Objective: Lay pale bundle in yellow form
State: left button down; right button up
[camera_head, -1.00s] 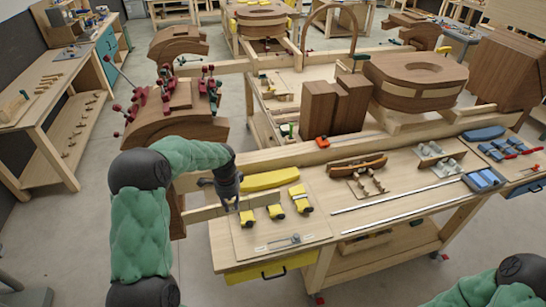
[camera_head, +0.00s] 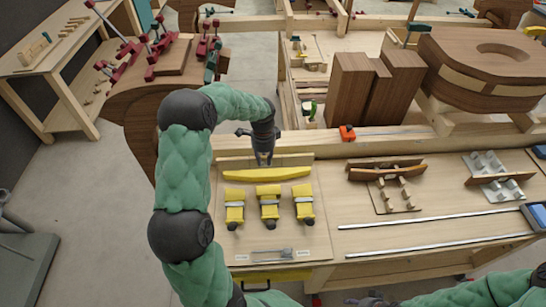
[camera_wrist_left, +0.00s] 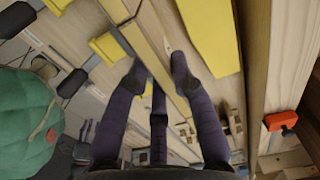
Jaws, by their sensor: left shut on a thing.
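The pale bundle (camera_head: 232,163) is a long, thin wooden strip held level, side to side in the head view. My left gripper (camera_head: 264,161) points down and is shut on it near its middle. The bundle (camera_wrist_left: 155,55) also runs between the fingertips (camera_wrist_left: 158,80) in the left wrist view. The yellow form (camera_head: 267,174) is a shallow curved block on a pale board, just in front of the bundle in the head view. It shows right of the bundle in the left wrist view (camera_wrist_left: 210,35), apart from it. My right gripper (camera_head: 372,300) barely shows at the bottom edge.
Several yellow clamps (camera_head: 269,203) stand in a row in front of the form. A wooden beam (camera_head: 345,143) runs behind it. Brown forms with clamp pegs (camera_head: 390,180) and long metal bars (camera_head: 430,218) lie to the right. An orange block (camera_head: 347,133) sits on the beam.

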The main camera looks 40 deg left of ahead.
aim_at(266, 168)
pick_arm(q)
jog(key=shift+w+f+b, duration=0.35)
jog(key=shift+w+f, duration=0.35)
jog(key=shift+f, duration=0.05)
jog(key=shift+s+f, duration=0.15)
jog(key=shift+s, duration=0.05)
jog(key=shift+f+b, duration=0.3)
jog(key=shift+b, duration=0.05)
notch_tip(266, 168, down, 2)
jog(key=shift+w+f+b, duration=0.1)
jog(key=shift+b, duration=0.55)
notch_tip(266, 168, down, 2)
jog(key=shift+f+b, duration=0.1)
jog(key=shift+b, duration=0.55)
jog(key=shift+f+b, duration=2.2)
jog(key=shift+f, duration=1.2)
pick_arm(e)
notch_tip(266, 168, down, 9)
jog(key=w, duration=0.1)
pick_arm(q)
jog(key=shift+f, duration=0.25)
pick_arm(e)
jog(key=shift+f, duration=0.25)
